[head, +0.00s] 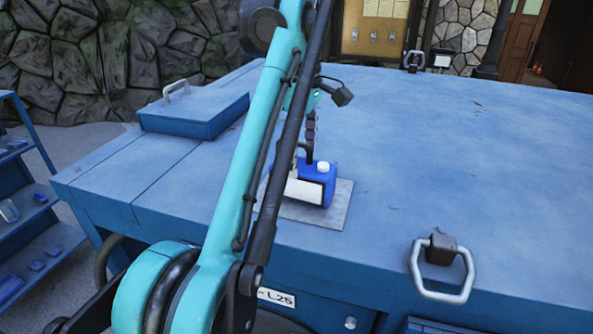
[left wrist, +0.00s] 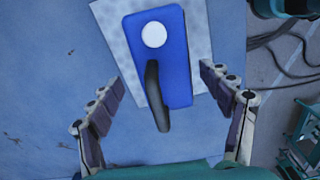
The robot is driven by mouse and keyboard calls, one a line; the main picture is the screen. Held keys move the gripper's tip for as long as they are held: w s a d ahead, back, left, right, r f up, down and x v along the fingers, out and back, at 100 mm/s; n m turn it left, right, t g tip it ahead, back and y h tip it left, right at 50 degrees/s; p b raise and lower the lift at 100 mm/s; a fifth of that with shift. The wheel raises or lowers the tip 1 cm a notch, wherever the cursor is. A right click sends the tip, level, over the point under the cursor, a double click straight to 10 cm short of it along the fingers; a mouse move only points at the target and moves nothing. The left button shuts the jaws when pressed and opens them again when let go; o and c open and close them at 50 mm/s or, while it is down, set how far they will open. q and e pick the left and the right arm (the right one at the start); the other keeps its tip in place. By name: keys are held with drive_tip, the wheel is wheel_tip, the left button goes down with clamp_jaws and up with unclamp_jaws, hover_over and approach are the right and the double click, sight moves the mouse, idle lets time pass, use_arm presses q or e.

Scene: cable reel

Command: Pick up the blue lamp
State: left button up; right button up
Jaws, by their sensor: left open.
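The blue lamp (head: 318,182) is a blue box-shaped body with a white round cap and a dark handle. It stands on a grey plate (head: 335,212) on the blue table, partly hidden by my left arm. In the left wrist view the lamp (left wrist: 172,72) is seen from above, its dark handle pointing toward my gripper. My left gripper (head: 309,128) is above the lamp, mostly hidden behind the arm. In the wrist view its spread fingers (left wrist: 160,90) lie either side of the lamp and handle, apart from both. My right gripper is in neither view.
The large blue table top (head: 460,150) is mostly clear to the right. A blue lidded box (head: 195,112) with a handle is at the back left. A metal handle (head: 442,275) stands up at the front right edge. Blue shelves (head: 35,225) stand at far left.

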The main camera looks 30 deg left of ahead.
sight(302, 181)
use_arm(q)
drive_tip(key=shift+s+d+f, duration=0.45)
drive_tip(key=shift+f, duration=0.35)
drive_tip(key=f, duration=0.3)
drive_tip(key=shift+w+a+f+p, duration=0.3)
drive_tip(key=shift+w+p, duration=0.1)
drive_tip(key=shift+f, duration=0.35)
drive_tip(key=shift+s+d+f, duration=0.1)
drive_tip(key=shift+s+d, duration=0.1)
drive_tip(key=shift+s, duration=0.05)
drive_tip(key=shift+w, duration=0.1)
drive_tip(key=c, duration=1.8)
